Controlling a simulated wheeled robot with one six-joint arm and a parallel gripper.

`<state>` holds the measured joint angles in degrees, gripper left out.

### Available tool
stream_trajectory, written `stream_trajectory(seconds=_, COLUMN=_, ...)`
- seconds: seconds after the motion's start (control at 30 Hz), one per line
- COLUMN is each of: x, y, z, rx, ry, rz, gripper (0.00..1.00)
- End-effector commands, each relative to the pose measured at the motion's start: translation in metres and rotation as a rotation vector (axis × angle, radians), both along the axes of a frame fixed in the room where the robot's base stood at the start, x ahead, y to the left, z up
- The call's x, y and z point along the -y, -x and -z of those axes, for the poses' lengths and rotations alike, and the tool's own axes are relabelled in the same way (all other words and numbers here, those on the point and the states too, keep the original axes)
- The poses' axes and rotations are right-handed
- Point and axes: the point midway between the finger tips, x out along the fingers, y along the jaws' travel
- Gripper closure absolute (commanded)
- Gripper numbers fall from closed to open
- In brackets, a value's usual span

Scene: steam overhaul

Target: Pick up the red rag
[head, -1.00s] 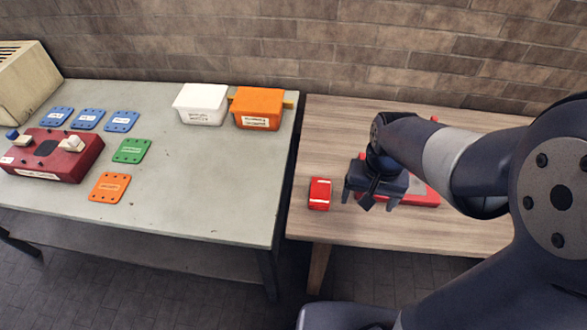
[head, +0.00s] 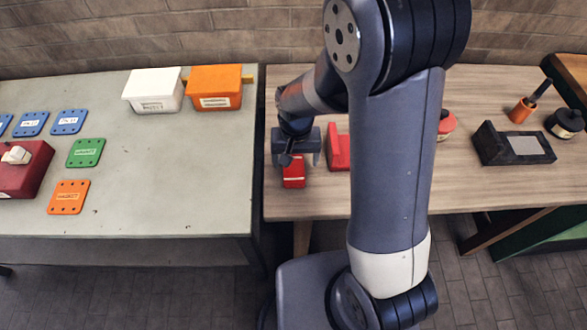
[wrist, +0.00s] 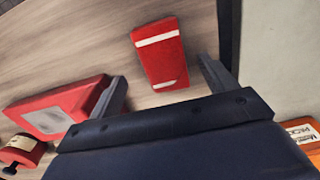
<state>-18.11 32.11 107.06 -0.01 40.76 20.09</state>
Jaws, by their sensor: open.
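The red rag (head: 293,174) is a small folded block with white stripes, lying on the wooden table near its front left edge. It also shows in the wrist view (wrist: 160,52), flat on the wood. My gripper (head: 296,158) is open and empty, above the table at the rag's far side and partly covering it in the head view. In the wrist view my gripper (wrist: 163,88) has a finger to each side, with the rag just beyond the fingertips, between their lines and closer to the right finger. I cannot tell the exact height.
A red object with a grey plate (wrist: 58,112) lies close to the left finger. A red round item (head: 446,122) and a black block (head: 512,145) stand further right. The grey table (head: 180,190) on the left holds white (head: 154,90) and orange (head: 215,87) boxes.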

Motion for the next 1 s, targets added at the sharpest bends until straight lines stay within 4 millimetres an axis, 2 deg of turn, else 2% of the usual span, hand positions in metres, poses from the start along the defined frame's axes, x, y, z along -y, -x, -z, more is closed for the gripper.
stream_trajectory(seconds=0.3, x=-0.005, y=-0.001, z=0.036, rx=-0.004, ry=0.002, rz=-0.001, gripper=0.2)
stream_trajectory(seconds=0.67, x=-0.005, y=-0.001, z=0.042, rx=-0.001, ry=0.001, rz=0.0, gripper=0.21)
stream_trajectory(seconds=1.0, x=-0.005, y=-0.001, z=0.042, rx=-0.001, ry=0.0, rz=0.0, gripper=0.49)
